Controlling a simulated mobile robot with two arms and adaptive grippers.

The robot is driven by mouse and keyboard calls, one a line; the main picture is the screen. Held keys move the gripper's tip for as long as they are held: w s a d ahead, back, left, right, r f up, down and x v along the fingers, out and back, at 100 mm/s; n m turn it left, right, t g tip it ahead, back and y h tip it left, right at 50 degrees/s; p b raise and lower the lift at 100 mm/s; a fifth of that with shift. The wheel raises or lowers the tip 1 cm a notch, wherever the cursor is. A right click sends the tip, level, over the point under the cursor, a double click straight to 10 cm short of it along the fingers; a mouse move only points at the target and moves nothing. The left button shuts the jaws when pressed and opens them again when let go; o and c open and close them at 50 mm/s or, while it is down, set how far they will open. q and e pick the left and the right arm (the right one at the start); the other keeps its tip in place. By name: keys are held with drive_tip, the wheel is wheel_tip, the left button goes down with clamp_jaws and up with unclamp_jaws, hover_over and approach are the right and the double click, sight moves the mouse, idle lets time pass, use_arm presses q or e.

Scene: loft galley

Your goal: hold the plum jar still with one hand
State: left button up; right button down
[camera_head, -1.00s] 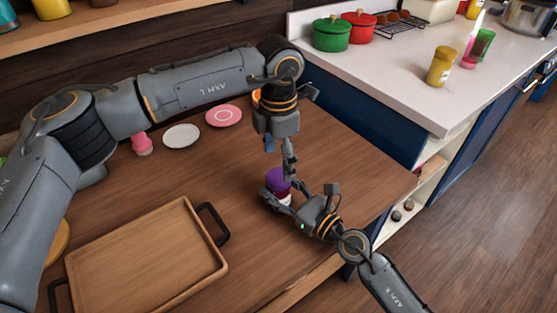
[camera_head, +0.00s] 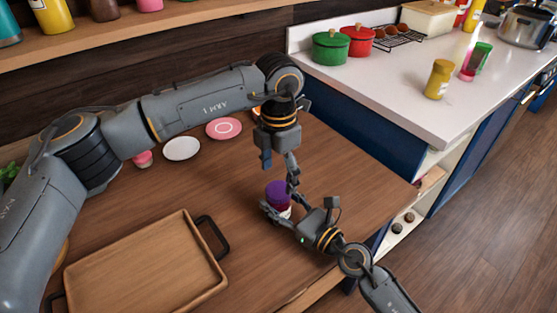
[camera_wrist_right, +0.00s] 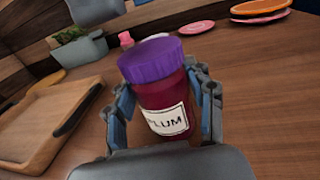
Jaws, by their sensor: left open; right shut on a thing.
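The plum jar (camera_head: 278,194) has a purple lid and stands upright on the wooden counter. In the right wrist view the jar (camera_wrist_right: 160,90) shows dark red contents and a white label reading PLUM. My right gripper (camera_head: 279,210) is shut on the jar's body, with a finger on each side in the wrist view (camera_wrist_right: 163,108). My left gripper (camera_head: 280,170) points down from above, just over the jar's lid, and is open and empty. In the head view its fingers hide part of the space beside the lid.
A wooden tray (camera_head: 72,285) with dark handles lies at the front left. A white plate (camera_head: 182,148) and a pink plate (camera_head: 224,128) lie behind. A white worktop (camera_head: 400,95) at the right holds green (camera_head: 331,47) and red (camera_head: 357,41) pots. Bare counter surrounds the jar.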

sight(278, 189)
use_arm(q)
drive_tip(key=shift+f, duration=2.1)
drive_tip(key=c, duration=1.2)
drive_tip(key=o, duration=1.3)
drive_tip(key=shift+o, duration=0.2)
wheel_tip(278, 189, up, 12)
